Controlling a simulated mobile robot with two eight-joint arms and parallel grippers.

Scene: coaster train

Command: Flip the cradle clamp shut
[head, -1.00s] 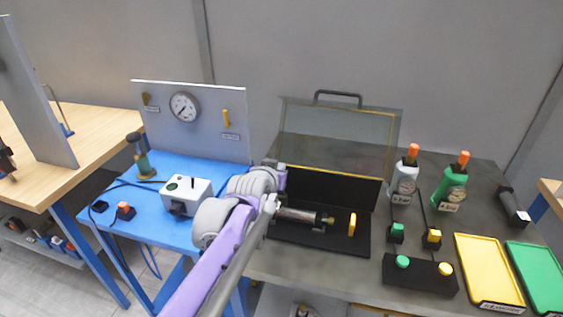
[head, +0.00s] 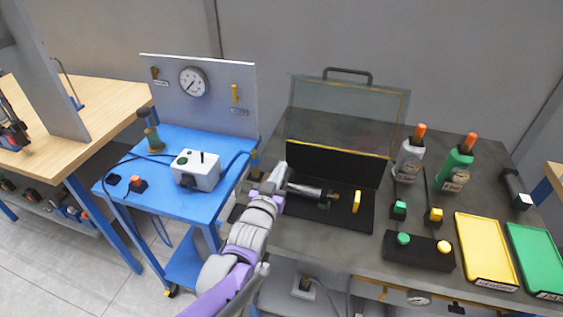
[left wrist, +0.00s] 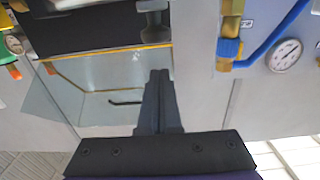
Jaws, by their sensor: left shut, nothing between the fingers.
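The cradle is a black base (head: 343,219) on the grey bench, with a metal cylinder (head: 305,191) lying along it. A yellow upright lever (head: 356,201), which looks like the clamp handle, stands near the cradle's right end. My left gripper (head: 279,174) is just left of the cylinder's left end; I cannot tell whether it touches. In the left wrist view its dark fingers (left wrist: 159,100) are together with nothing between them. A clear cover (head: 348,110) with a dark handle stands raised behind the cradle and also shows in the left wrist view (left wrist: 100,75). My right gripper is not seen.
A black button box (head: 418,251), a yellow tray (head: 485,250) and a green tray (head: 537,258) lie to the right. Two bottles (head: 409,156) (head: 457,165) stand behind them. A blue cart (head: 200,145) with a white box (head: 195,170) and gauge panel is left.

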